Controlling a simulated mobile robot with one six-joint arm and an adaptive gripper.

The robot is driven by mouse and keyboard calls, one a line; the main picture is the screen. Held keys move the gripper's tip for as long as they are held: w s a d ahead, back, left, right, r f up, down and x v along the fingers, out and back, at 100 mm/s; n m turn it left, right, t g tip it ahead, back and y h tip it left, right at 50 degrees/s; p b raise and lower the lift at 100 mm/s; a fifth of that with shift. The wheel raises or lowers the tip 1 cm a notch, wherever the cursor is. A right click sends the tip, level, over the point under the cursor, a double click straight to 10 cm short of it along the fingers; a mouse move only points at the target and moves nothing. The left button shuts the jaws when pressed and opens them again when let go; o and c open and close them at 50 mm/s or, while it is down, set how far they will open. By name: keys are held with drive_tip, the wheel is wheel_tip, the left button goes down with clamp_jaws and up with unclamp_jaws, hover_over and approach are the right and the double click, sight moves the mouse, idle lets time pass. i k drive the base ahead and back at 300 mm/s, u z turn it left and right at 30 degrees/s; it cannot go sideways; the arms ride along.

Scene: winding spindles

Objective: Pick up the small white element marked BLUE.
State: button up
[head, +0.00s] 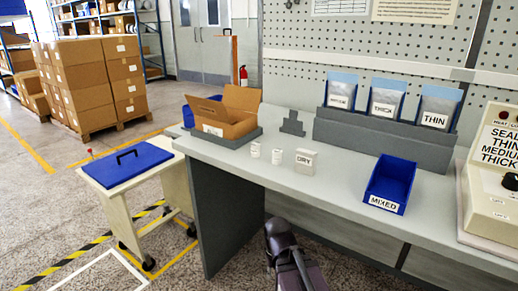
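Two small white elements stand upright on the grey workbench (345,192), left of its middle. The left element (255,149) and the right element (278,156) are a short gap apart. Each carries small dark lettering, too small to read here, so I cannot tell which one is marked BLUE. A dark purple-grey part of my arm shows at the bottom, in front of the bench and below its top. My gripper's fingers do not show.
A white box marked DRY (306,162) stands just right of the elements. An open cardboard box (238,107) is behind left. A blue MIXED bin (390,185), a grey rack (370,137) with pouches and a sealing machine (490,205) are further right. The bench front is clear.

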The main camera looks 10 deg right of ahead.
sight(277, 153)
drive_tip(key=i, duration=1.2)
drive_tip(key=z, duration=0.05)
